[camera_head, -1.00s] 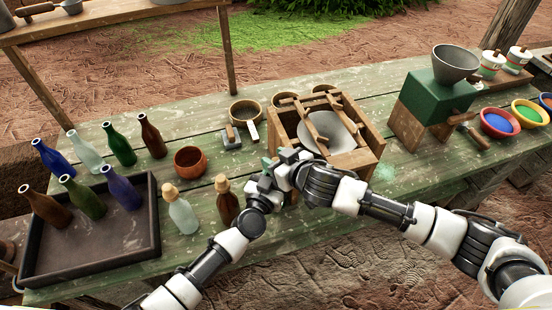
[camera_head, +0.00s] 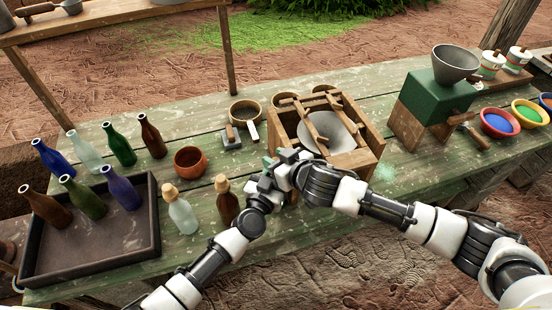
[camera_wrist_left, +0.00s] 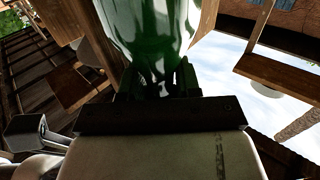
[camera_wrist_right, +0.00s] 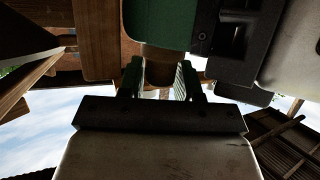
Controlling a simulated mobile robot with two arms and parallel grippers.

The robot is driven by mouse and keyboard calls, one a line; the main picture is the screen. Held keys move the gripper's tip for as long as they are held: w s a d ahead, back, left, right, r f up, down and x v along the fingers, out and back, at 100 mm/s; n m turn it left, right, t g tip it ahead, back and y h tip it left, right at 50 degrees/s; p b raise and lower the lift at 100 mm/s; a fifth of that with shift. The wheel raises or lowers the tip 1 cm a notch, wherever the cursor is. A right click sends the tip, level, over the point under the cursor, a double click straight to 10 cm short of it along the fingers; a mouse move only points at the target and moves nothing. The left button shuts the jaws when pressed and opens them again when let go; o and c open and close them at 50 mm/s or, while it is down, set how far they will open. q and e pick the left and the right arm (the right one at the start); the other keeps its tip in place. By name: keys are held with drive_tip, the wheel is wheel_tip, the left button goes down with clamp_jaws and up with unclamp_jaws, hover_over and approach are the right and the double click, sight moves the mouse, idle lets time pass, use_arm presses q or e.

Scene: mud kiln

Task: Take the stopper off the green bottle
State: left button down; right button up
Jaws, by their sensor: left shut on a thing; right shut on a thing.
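The green bottle shows in the left wrist view as dark green glass (camera_wrist_left: 155,30) between the fingers of my left gripper (camera_wrist_left: 158,82), which is shut on it. In the right wrist view, my right gripper (camera_wrist_right: 162,82) is shut on a brown stopper (camera_wrist_right: 160,66). A green surface (camera_wrist_right: 158,22), apparently the bottle, is right by the stopper; I cannot tell whether they touch. In the head view my left gripper (camera_head: 269,174) and right gripper (camera_head: 288,164) meet in front of the wooden frame, and they mostly hide the bottle and stopper.
Close behind my grippers stands a wooden frame (camera_head: 364,158) with a pale bowl. A clear bottle (camera_head: 182,215) and a brown bottle (camera_head: 228,208), both stoppered, stand left of them. Open bottles and a dark tray (camera_head: 150,225) are farther left. A green grinder (camera_head: 436,95) stands right.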

use_arm(q)
drive_tip(key=shift+f, duration=0.15)
use_arm(e)
drive_tip(key=shift+r, duration=0.15)
drive_tip(key=shift+r, duration=0.95)
drive_tip(key=shift+r, duration=2)
use_arm(q)
drive_tip(key=c, duration=1)
unclamp_jaws()
drive_tip(key=shift+o, duration=1.5)
drive_tip(key=shift+a, duration=0.1)
use_arm(e)
drive_tip(key=shift+a, duration=0.2)
